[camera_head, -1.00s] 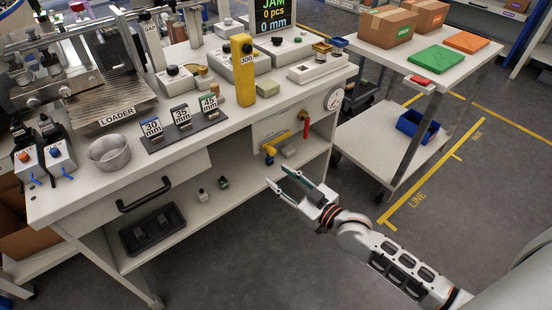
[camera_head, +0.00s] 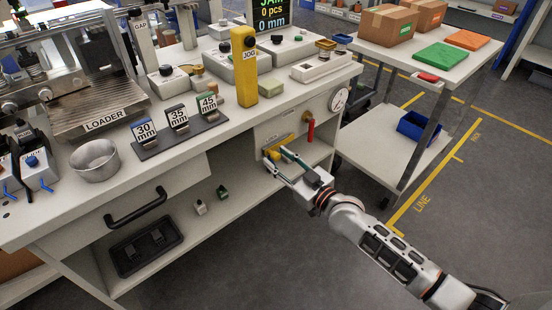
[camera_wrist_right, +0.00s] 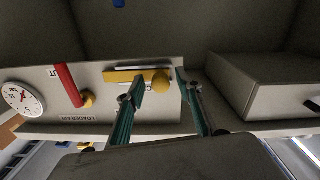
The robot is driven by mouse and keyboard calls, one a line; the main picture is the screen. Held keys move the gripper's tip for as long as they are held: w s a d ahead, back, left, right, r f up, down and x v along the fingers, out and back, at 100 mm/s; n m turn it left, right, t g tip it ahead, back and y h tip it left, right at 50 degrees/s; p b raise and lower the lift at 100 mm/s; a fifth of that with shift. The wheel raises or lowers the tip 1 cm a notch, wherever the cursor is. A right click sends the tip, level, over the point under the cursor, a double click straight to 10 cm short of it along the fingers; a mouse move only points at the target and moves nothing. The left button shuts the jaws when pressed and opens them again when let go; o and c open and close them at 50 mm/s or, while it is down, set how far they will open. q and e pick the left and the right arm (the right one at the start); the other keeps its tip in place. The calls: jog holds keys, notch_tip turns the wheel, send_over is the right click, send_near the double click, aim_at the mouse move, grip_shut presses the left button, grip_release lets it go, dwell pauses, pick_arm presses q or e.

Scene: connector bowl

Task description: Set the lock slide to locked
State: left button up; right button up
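The lock slide is a yellow bar with a round yellow knob (camera_wrist_right: 160,82) on a pale panel below the bench top. In the head view its yellow bar (camera_head: 279,144) is partly covered by my fingers. My right gripper (camera_head: 275,152) reaches in to the panel. In the right wrist view the gripper (camera_wrist_right: 160,80) is open, with one teal finger on each side of the knob. I cannot tell whether either finger touches it. The lettering beside the slide is too small or hidden to read. My left gripper is not in view.
On the same panel are a red-handled valve (camera_head: 311,130) and a round gauge (camera_head: 339,99). A drawer front (camera_head: 170,195) sits left of the panel, under the bench top (camera_head: 225,135). A white cart (camera_head: 395,150) stands to the right.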

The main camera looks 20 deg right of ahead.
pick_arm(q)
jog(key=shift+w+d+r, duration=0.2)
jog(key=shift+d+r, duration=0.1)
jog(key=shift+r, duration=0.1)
pick_arm(e)
jog(key=shift+w+a, duration=0.2)
jog(key=shift+w, duration=0.25)
